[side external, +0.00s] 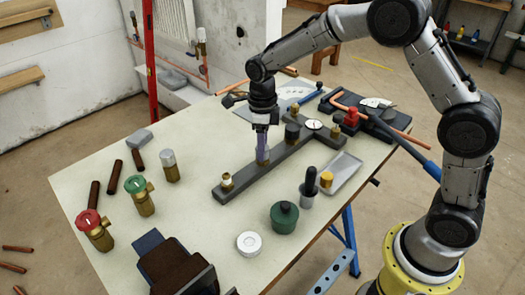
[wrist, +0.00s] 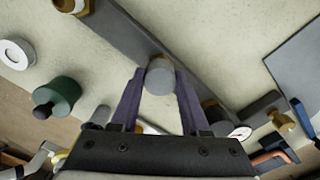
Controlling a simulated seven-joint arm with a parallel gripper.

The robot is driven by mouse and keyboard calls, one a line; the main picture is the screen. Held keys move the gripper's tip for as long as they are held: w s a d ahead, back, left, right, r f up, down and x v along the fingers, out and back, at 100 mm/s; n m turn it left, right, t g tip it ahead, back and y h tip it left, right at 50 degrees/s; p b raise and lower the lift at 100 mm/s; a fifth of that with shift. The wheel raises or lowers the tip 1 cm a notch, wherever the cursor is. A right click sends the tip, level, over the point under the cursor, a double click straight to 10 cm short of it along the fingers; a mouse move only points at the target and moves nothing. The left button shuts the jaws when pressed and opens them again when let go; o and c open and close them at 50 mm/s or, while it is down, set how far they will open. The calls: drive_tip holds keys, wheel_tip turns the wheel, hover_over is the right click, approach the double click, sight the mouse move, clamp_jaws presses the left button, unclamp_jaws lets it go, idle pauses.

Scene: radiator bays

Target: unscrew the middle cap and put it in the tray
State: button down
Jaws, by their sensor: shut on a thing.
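The middle cap (wrist: 160,80) is a grey, round-topped cap, seen in the wrist view between my purple fingers. My gripper (side external: 262,158) points straight down over the dark grey manifold bar (side external: 243,178) and is shut on this cap. The cap is at the bar, with a bit of brass showing beside it; whether it is still threaded on cannot be told. In the side view my fingers mostly hide it. The grey tray (side external: 347,169) lies to the right of the bar, with a brass-coloured piece (side external: 326,180) at its near left end.
A brass fitting with a white ring (side external: 227,180) stands on the bar's near end. A dark knob (side external: 292,133) and a gauge (side external: 314,124) stand farther along. A green pot (side external: 284,216) and a white roll (side external: 249,244) are nearer.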

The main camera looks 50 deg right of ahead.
drive_tip(key=n, duration=0.3)
drive_tip(key=shift+n, duration=0.4)
drive_tip(key=n, duration=0.3)
drive_tip(key=shift+n, duration=0.4)
drive_tip(key=n, duration=0.3)
drive_tip(key=shift+n, duration=0.3)
drive_tip(key=n, duration=0.3)
drive_tip(key=shift+n, duration=0.4)
drive_tip(key=n, duration=0.3)
drive_tip(key=shift+r+n, duration=0.1)
drive_tip(key=shift+n, duration=0.2)
drive_tip(key=n, duration=0.3)
drive_tip(key=shift+n, duration=0.4)
drive_tip(key=n, duration=0.3)
drive_tip(key=shift+n, duration=0.4)
drive_tip(key=n, duration=0.3)
drive_tip(key=shift+n, duration=0.3)
drive_tip(key=c, duration=0.6)
unclamp_jaws()
